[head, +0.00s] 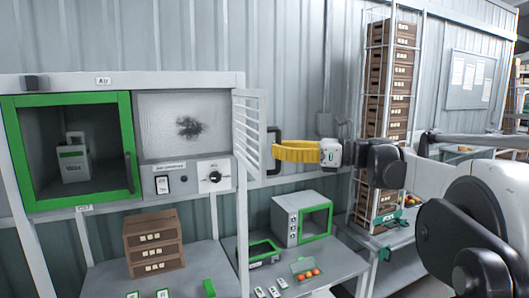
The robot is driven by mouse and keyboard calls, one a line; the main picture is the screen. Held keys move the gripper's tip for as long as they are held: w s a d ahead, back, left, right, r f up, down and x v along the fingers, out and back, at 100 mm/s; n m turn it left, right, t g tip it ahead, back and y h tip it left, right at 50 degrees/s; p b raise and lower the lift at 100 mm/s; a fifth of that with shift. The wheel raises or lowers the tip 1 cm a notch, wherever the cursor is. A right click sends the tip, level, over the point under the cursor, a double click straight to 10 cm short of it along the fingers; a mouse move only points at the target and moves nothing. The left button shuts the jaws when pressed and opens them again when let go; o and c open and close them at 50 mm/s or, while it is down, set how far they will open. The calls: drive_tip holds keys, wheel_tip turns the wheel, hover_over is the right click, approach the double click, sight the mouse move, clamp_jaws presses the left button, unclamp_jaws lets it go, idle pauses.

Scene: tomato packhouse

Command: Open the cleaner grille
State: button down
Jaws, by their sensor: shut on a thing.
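The cleaner grille (247,132) is a white louvred door on the right side of the wall cabinet. It stands swung outward, seen at a steep angle. Behind it a pale filter panel (157,112) with a dark dusty patch is exposed. A dark bar handle (275,134) stands at the grille's free right edge. My gripper (276,151), with yellow fingers, reaches in from the right and is shut on this handle. The fingers hide part of the handle.
A green-framed compartment (131,133) holds a white device at the left. A switch (162,185) and a dial (215,178) sit below the filter. Brown crates (153,243) and a green-fronted box (285,220) stand on the benches below. A tall crate rack (368,110) stands behind my arm.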

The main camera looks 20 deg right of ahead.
drive_tip(key=shift+d+f, duration=0.1)
drive_tip(key=shift+d, duration=1.2)
drive_tip(key=c, duration=1.4)
unclamp_jaws()
drive_tip(key=shift+s+d, duration=0.1)
drive_tip(key=shift+s, duration=0.05)
drive_tip(key=v, duration=1.2)
